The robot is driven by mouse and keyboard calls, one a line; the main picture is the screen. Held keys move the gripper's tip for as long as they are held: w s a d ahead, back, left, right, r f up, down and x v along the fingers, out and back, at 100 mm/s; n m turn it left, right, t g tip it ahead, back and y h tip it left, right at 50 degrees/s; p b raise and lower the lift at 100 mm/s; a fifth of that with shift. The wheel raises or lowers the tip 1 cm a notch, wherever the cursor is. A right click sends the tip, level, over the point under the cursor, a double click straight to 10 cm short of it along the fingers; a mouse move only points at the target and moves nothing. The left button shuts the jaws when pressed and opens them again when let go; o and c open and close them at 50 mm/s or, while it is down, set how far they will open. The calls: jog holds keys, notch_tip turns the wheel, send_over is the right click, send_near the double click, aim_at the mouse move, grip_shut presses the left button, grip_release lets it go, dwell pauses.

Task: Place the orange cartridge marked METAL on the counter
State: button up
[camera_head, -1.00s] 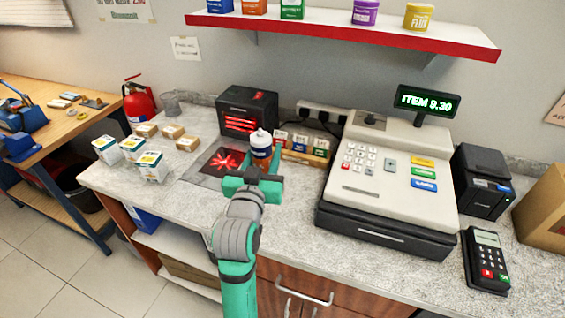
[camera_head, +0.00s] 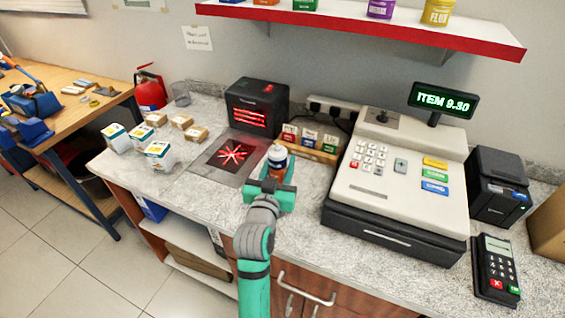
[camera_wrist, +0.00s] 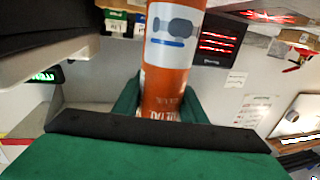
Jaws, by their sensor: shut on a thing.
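My gripper (camera_head: 270,190) is shut on the orange cartridge (camera_head: 277,160). The cartridge stands upright in the head view, with a white top and a blue band, and its lower part is hidden by the gripper. The wrist view shows its orange body (camera_wrist: 170,80) between the fingers, with a blue-grey picture label and small pale lettering that I cannot read. The gripper is over the grey speckled counter (camera_head: 312,195), right of the scanner's dark plate and left of the cash register. I cannot tell whether the cartridge's base touches the counter.
The cash register (camera_head: 400,180) stands close on the right. A black scanner (camera_head: 257,105) with red lights and a red-lit plate (camera_head: 232,153) is to the left. A small wooden rack (camera_head: 308,146) of coloured packs stands behind. Several small boxes (camera_head: 160,154) occupy the counter's left.

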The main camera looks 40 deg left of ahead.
jog(key=shift+s, duration=0.1)
jog(key=o, duration=1.4)
jog(key=shift+f, duration=0.15)
jog(key=v, duration=1.2)
jog(key=shift+d, duration=0.1)
